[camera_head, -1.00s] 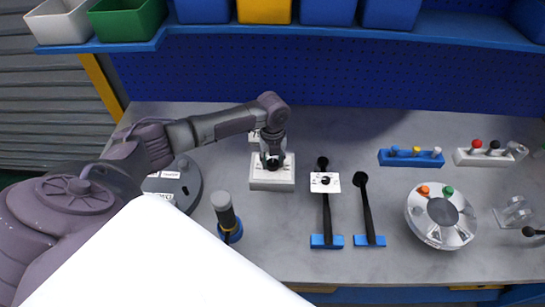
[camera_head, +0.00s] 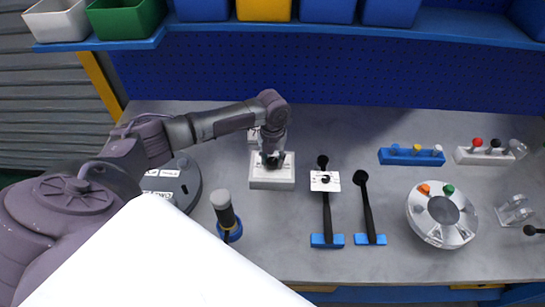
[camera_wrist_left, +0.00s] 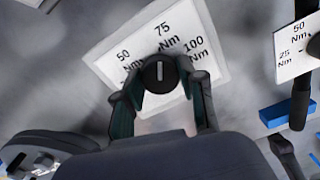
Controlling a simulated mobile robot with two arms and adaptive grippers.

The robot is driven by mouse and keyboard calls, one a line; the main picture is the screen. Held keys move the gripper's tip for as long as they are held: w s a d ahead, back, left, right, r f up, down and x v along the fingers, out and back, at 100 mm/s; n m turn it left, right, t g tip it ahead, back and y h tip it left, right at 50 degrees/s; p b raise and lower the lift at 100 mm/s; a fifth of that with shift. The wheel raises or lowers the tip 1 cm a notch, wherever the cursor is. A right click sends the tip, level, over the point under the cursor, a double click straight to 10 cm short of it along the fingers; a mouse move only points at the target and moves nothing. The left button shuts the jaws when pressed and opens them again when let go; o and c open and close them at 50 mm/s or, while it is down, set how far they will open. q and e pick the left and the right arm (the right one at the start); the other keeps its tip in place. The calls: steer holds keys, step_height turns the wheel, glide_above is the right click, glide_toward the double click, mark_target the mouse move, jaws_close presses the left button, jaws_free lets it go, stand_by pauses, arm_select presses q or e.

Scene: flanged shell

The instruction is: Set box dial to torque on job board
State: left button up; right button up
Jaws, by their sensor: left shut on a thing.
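The setting box (camera_head: 272,180) is a pale grey block on the bench, under my left gripper (camera_head: 272,158). In the left wrist view its white face (camera_wrist_left: 112,62) reads 50, 75 and 100 Nm, from left to right. The black dial (camera_wrist_left: 160,73) has a white pointer line, which stands about upright in that view, toward the 75. My left gripper (camera_wrist_left: 160,100) is shut on the dial, with one finger on each side. A job board is partly hidden behind the gripper: a small white card (camera_head: 253,137) shows there with part of a 7. My right gripper is not seen.
A round grey flanged shell (camera_head: 441,216), a blue peg rack (camera_head: 411,156) and a white rack (camera_head: 484,156) are farther right. A grey-black tool (camera_head: 225,212) stands left.

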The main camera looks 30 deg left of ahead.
mark_target(272, 161)
arm_select(q)
steer(key=o, duration=1.1)
steer(key=shift+o, duration=0.2)
steer(key=shift+r, duration=0.15)
step_height(272, 161, up, 12)
